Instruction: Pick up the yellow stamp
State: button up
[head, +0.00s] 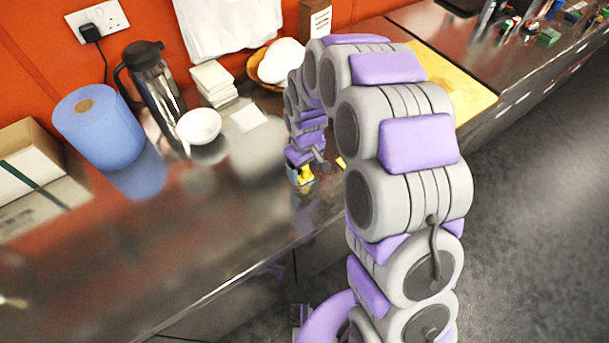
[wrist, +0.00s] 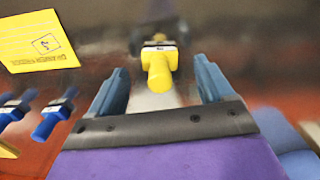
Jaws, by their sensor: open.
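The yellow stamp (wrist: 158,70) shows in the wrist view with its yellow handle toward me and a dark and pale base behind it. It lies between the lines of my two blue fingers, near their tips. My gripper (wrist: 162,85) is open, with a gap on either side of the stamp. In the head view the yellow stamp (head: 300,175) is a small yellow shape on the steel counter (head: 235,215), right below my gripper (head: 298,164). My arm hides the counter beyond it.
Two blue stamps (wrist: 50,122) and a yellow printed card (wrist: 36,42) lie left in the wrist view. A white bowl (head: 199,126), a jug (head: 155,85) and a blue paper roll (head: 100,130) stand at the back. The front left counter is mostly clear.

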aim_at(305, 173)
notch_tip(305, 173, down, 3)
jog(key=shift+d+f+b, duration=0.1)
jog(key=shift+f+b, duration=0.05)
jog(key=shift+b, duration=0.2)
jog(key=c, duration=1.1)
jog(key=shift+r+p, duration=0.3)
jog(key=shift+r, duration=0.35)
notch_tip(305, 173, up, 3)
jog(key=shift+f+p, duration=0.1)
jog(key=shift+p, duration=0.4)
jog(key=s+d+r+p, duration=0.1)
jog(key=s+d, duration=0.4)
jog(key=s, duration=1)
jog(key=shift+p, duration=0.75)
